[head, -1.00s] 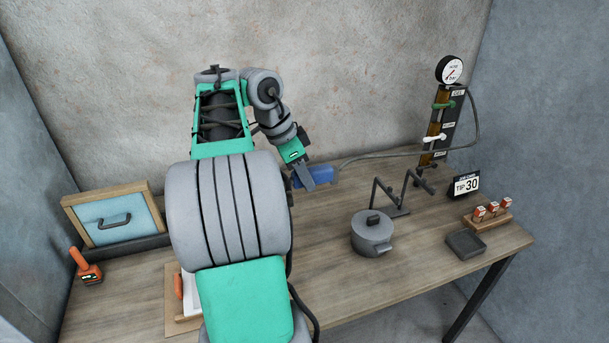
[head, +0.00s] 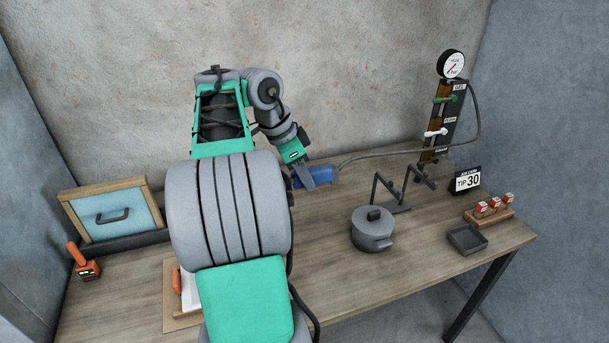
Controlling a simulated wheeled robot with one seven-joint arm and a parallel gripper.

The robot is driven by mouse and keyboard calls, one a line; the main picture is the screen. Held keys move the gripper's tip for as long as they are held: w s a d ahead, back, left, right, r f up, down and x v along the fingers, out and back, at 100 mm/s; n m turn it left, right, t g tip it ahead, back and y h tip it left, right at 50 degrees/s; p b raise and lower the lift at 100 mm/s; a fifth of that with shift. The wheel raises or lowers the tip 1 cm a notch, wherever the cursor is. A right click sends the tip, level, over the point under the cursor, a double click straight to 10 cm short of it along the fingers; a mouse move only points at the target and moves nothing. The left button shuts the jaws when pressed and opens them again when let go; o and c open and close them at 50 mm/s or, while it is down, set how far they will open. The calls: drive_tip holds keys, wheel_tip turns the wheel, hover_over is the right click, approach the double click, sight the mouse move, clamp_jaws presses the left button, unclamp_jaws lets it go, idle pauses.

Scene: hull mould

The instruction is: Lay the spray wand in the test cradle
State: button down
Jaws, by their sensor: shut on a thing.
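My gripper (head: 303,180) is shut on the blue body of the spray wand (head: 319,175), above the back middle of the table. A grey hose (head: 400,152) runs from the wand to the panel at the right. My arm and gripper hide the wand's left part. The test cradle (head: 402,208), a dark stand with two raised angled arms, is on the table to the right of the wand. The wand is apart from the cradle, and the cradle looks empty.
A grey lidded pot (head: 372,230) stands just in front of the cradle. A gauge panel (head: 441,125), a TIP 30 sign (head: 467,181), a block with small red-and-white pieces (head: 489,217) and a dark tray (head: 467,240) are at the right. A blue-fronted box (head: 110,215) is at the left.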

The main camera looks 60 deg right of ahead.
drive_tip(key=shift+f, duration=0.1)
drive_tip(key=c, duration=1)
unclamp_jaws()
drive_tip(key=p+v, duration=0.4)
drive_tip(key=v, duration=0.4)
drive_tip(key=shift+d+p, duration=0.1)
drive_tip(key=shift+p, duration=0.25)
drive_tip(key=shift+s, duration=0.15)
